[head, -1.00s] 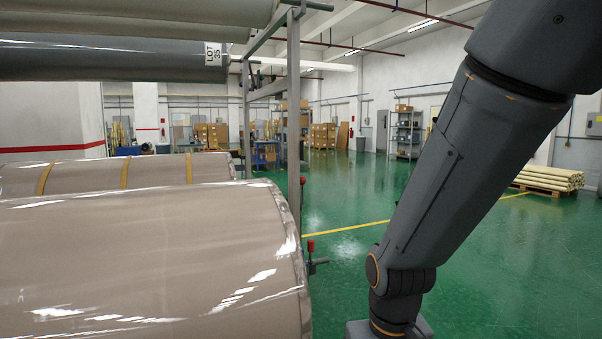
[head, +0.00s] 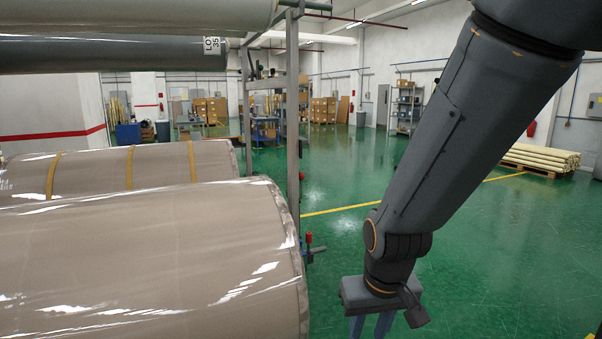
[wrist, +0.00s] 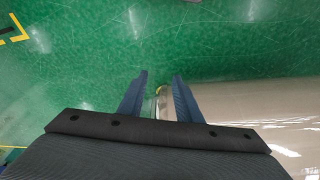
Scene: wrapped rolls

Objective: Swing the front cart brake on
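A small red-topped lever (head: 308,238) sticks up beside the end of the near wrapped roll, low by the cart's grey upright post (head: 292,120). I cannot tell from here whether it is the front cart brake or how it is set. My gripper (head: 370,330) hangs in front and to the right of it, apart from it, its two blue fingers pointing down and cut by the frame edge. In the wrist view my gripper (wrist: 161,78) is open, with a gap between the fingers.
The near wrapped roll (head: 140,265) fills the lower left, and another wrapped roll (head: 120,170) lies behind it. Dark and pale rolls hang above. The green floor (head: 480,250) is open to the right, with a pallet of yellow rolls (head: 540,158) farther back.

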